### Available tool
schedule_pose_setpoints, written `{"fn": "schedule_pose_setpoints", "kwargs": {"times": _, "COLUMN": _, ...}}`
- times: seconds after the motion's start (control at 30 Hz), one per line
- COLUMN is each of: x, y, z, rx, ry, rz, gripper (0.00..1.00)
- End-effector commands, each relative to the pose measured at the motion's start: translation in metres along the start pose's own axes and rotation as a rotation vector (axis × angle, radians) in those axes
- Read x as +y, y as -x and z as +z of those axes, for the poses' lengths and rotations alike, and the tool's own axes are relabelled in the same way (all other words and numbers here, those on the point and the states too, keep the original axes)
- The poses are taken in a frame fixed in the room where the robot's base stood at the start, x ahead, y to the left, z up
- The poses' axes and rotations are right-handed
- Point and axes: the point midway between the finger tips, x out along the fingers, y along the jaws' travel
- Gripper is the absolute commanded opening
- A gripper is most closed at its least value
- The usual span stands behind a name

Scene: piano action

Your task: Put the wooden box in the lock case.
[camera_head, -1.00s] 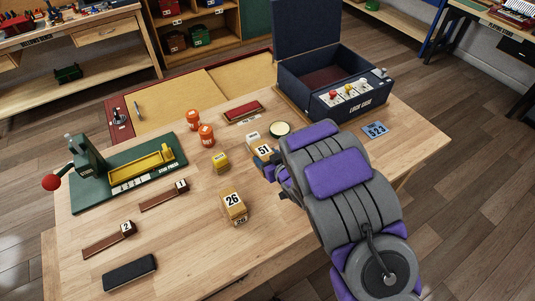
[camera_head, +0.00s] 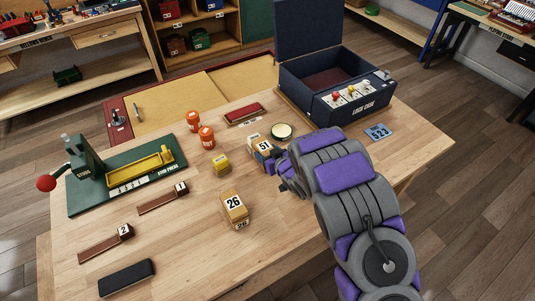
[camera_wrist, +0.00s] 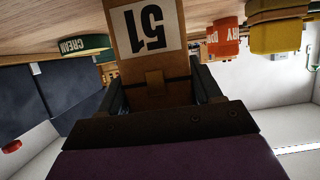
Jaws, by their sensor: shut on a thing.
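The wooden box marked 51 (camera_head: 263,146) is near the middle of the table, beside a small pale block. My gripper (camera_head: 270,160) reaches it from the right and is shut on it. In the wrist view the box (camera_wrist: 150,62) sits between the two fingers (camera_wrist: 158,88), its label upside down. I cannot tell whether it touches the table. The dark blue lock case (camera_head: 322,105) stands at the back right, its lid (camera_head: 308,30) raised and the inside visible. Another wooden box, marked 26 (camera_head: 233,205), stands nearer the front.
A cream-topped round tin (camera_head: 281,131) stands between the box and the case.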

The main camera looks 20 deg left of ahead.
Motion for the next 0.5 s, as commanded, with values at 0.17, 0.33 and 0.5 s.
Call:
{"fn": "schedule_pose_setpoints", "kwargs": {"times": 0.17, "x": 0.0006, "y": 0.0007, "z": -0.0007, "rx": 0.001, "ry": -0.001, "rz": 0.000, "gripper": 0.78}}
{"fn": "schedule_pose_setpoints", "kwargs": {"times": 0.33, "x": 0.0020, "y": 0.0025, "z": -0.0011, "rx": 0.003, "ry": -0.002, "rz": -0.001, "gripper": 0.89}}
{"fn": "schedule_pose_setpoints", "kwargs": {"times": 0.5, "x": 0.0017, "y": 0.0022, "z": -0.0008, "rx": 0.003, "ry": -0.002, "rz": 0.000, "gripper": 0.89}}
